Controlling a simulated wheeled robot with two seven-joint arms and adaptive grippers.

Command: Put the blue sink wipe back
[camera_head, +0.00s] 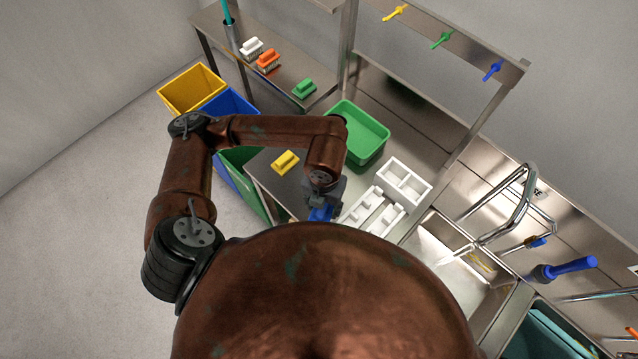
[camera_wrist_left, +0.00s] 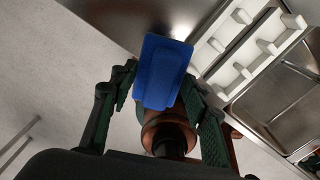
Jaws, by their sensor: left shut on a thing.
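My left gripper (camera_head: 322,200) is over the steel table, between the yellow brush and the white rack. It is shut on a blue wipe (camera_head: 319,214), which shows just above my rounded body in the head view. In the left wrist view the flat blue wipe (camera_wrist_left: 163,70) stands up between the two dark fingers of my left gripper (camera_wrist_left: 160,100). The wipe's lower part is hidden in the head view. My right gripper is not in view.
A white rack (camera_head: 404,184) and a green tub (camera_head: 362,131) stand on the table with a yellow brush (camera_head: 285,162). White, orange and green brushes are on a shelf (camera_head: 222,38). A sink (camera_head: 445,262) and tap (camera_head: 520,205) are right. Coloured hooks (camera_head: 491,71) hang above.

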